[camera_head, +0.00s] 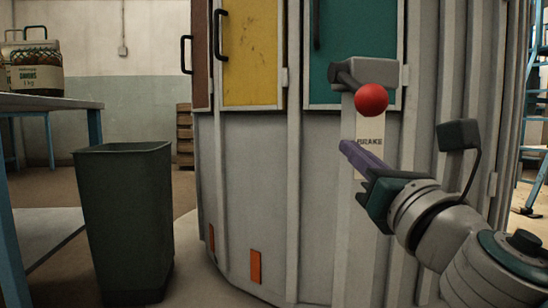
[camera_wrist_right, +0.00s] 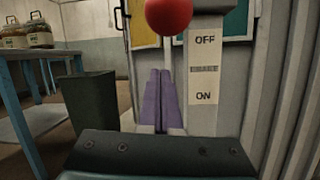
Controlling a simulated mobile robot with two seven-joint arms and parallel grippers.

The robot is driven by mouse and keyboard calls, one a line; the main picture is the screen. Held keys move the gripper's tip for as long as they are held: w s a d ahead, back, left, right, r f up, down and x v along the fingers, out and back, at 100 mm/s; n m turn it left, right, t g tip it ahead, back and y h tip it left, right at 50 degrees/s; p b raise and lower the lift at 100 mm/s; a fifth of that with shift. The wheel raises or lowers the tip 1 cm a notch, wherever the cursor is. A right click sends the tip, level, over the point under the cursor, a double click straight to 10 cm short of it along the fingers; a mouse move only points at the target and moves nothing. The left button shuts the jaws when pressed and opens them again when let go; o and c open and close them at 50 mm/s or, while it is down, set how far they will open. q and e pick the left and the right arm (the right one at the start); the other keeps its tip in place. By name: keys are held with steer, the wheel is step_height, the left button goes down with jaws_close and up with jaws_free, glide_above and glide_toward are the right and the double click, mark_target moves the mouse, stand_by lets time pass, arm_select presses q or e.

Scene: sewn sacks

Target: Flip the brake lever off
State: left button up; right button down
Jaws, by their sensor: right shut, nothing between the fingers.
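The brake lever has a red ball knob (camera_head: 370,99) on a dark arm, mounted on a grey bracket (camera_head: 386,73) on the big grey cabinet. Its knob also shows at the top of the right wrist view (camera_wrist_right: 169,14). A label plate (camera_wrist_right: 204,72) reads OFF at the top and ON at the bottom. My right gripper (camera_head: 347,149) has purple fingers that are shut and empty. In the head view they are below and left of the knob, in front of the label plate. In the right wrist view the fingers (camera_wrist_right: 160,98) point forward below the knob, apart from it. My left gripper is out of view.
The grey cabinet (camera_head: 250,190) has yellow (camera_head: 250,50) and teal (camera_head: 335,45) doors with dark handles. A dark bin (camera_head: 125,220) stands at its left. A table (camera_head: 40,101) with jars is at the far left, and a blue ladder (camera_head: 535,110) at the right.

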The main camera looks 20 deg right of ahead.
mark_target(353, 85)
steer(key=r, duration=0.1)
steer(key=s+r+p, duration=0.1)
steer(key=r+p, duration=0.1)
steer(key=shift+s+d+r, duration=0.15)
steer(key=shift+s+r, duration=0.05)
steer(key=shift+s, duration=0.15)
